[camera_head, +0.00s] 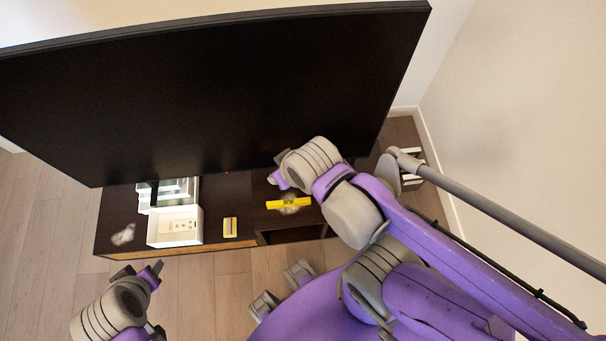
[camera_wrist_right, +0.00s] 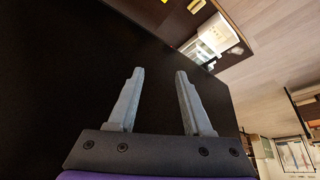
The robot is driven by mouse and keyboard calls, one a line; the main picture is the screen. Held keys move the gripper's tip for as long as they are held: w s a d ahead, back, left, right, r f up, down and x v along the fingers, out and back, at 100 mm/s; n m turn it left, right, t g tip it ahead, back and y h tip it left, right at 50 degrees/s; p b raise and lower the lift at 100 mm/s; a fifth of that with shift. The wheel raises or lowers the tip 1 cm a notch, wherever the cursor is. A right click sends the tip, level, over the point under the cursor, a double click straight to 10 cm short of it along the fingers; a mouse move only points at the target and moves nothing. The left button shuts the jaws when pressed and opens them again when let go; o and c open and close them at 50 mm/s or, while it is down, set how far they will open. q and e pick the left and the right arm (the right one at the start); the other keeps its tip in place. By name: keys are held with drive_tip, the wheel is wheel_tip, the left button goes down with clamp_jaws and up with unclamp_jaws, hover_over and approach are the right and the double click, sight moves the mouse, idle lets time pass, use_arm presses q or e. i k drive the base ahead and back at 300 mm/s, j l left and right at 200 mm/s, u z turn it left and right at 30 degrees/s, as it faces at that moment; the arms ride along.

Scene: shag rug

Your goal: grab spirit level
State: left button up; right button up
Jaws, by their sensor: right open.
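The yellow spirit level (camera_head: 288,203) lies on the dark cabinet below the big black screen, close to the cabinet's right part. A pale mottled thing lies partly under or behind it. My right gripper (camera_head: 277,180) is just above and behind the level in the head view, apart from it. In the right wrist view my right gripper (camera_wrist_right: 157,88) is open with nothing between its fingers, facing a dark surface. A yellow bit at that view's top edge is too small to identify. My left gripper (camera_head: 139,270) is open and empty in front of the cabinet.
A large black screen (camera_head: 220,95) rises close behind my right gripper. A white box (camera_head: 175,227), a small yellow block (camera_head: 230,227) and a pale mottled thing (camera_head: 123,235) are on the cabinet (camera_head: 215,190). The wooden floor (camera_head: 195,290) in front shows bare stretches.

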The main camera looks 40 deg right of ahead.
sight(301, 202)
drive_tip(key=k+l, duration=0.1)
drive_tip(key=l, duration=0.25)
drive_tip(key=k+l, duration=0.15)
drive_tip(key=l, duration=0.15)
drive_tip(key=k+l, duration=0.1)
drive_tip(key=l, duration=0.25)
drive_tip(key=k+l, duration=0.15)
drive_tip(key=l, duration=0.15)
drive_tip(key=k+l, duration=0.1)
drive_tip(key=l, duration=0.25)
